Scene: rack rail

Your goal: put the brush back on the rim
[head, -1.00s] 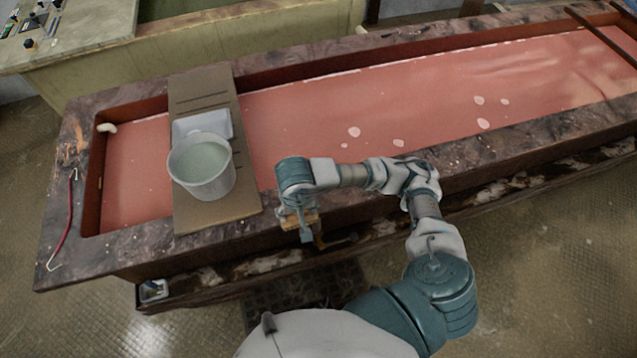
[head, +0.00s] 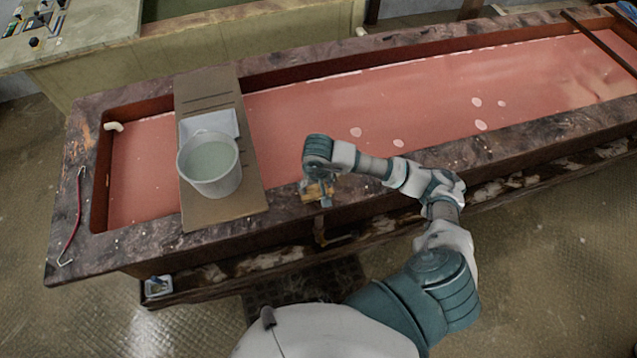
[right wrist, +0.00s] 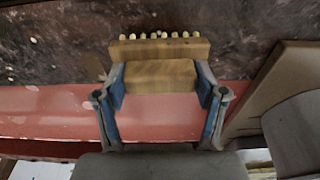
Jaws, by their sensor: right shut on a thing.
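The brush (right wrist: 160,72) is a light wooden block with a row of pale bristle tufts along one edge. My right gripper (right wrist: 160,85) is shut on its wooden block, one finger on each side. In the head view the brush (head: 314,191) shows partly under my right gripper (head: 322,196), over the near rim of the trough. The rim (head: 463,153) is dark, mottled and worn. I cannot tell whether the brush touches it. My left gripper is not in view.
A bucket of pale liquid (head: 209,165) stands on a brown board (head: 222,209) across the trough, left of my right gripper. A white tray (head: 228,122) lies behind it. A red-handled hook (head: 74,219) lies on the left rim. The near rim right of the board is mostly clear.

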